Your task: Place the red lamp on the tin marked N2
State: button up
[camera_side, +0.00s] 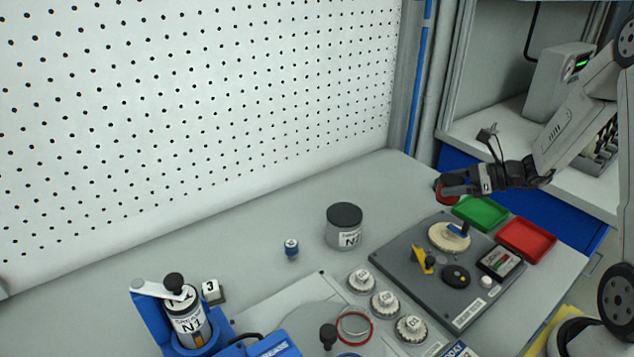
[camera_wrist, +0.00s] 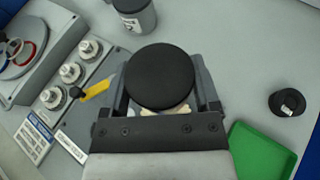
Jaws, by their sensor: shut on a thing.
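My gripper (camera_side: 452,184) is shut on the red lamp (camera_side: 446,197) and holds it above the table, beside the green tray. In the wrist view the held lamp shows as a round black face (camera_wrist: 160,78) between the fingers; its red part is hidden there. The grey tin with a dark top (camera_side: 347,232) stands upright on the table, left of my gripper and apart from it. Its label shows an N, and the digit is hard to read. The tin also shows at the top edge of the wrist view (camera_wrist: 138,18).
A green tray (camera_side: 481,212) and a red tray (camera_side: 526,239) lie near the gripper. A dark plate (camera_side: 440,290) carries several small parts. A small blue-and-white piece (camera_side: 291,249) stands left of the grey tin. A black round piece (camera_wrist: 287,103) lies on the table.

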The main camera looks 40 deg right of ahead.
jog(key=a+r, duration=0.4)
jog(key=a, duration=0.5)
jog(key=a+r, duration=0.4)
jog(key=a, duration=0.5)
jog(key=shift+w, duration=0.35)
jog(key=shift+w+a+r, duration=0.1)
jog(key=w+f, duration=0.2)
jog(key=w, duration=0.2)
jog(key=w+f, duration=0.3)
jog(key=w, duration=0.1)
jog(key=w+f, duration=0.3)
jog(key=w, duration=0.1)
jog(key=shift+w+a+f, duration=0.1)
jog(key=shift+w, duration=0.05)
jog(key=shift+w+f, duration=0.5)
jog(key=shift+f, duration=0.05)
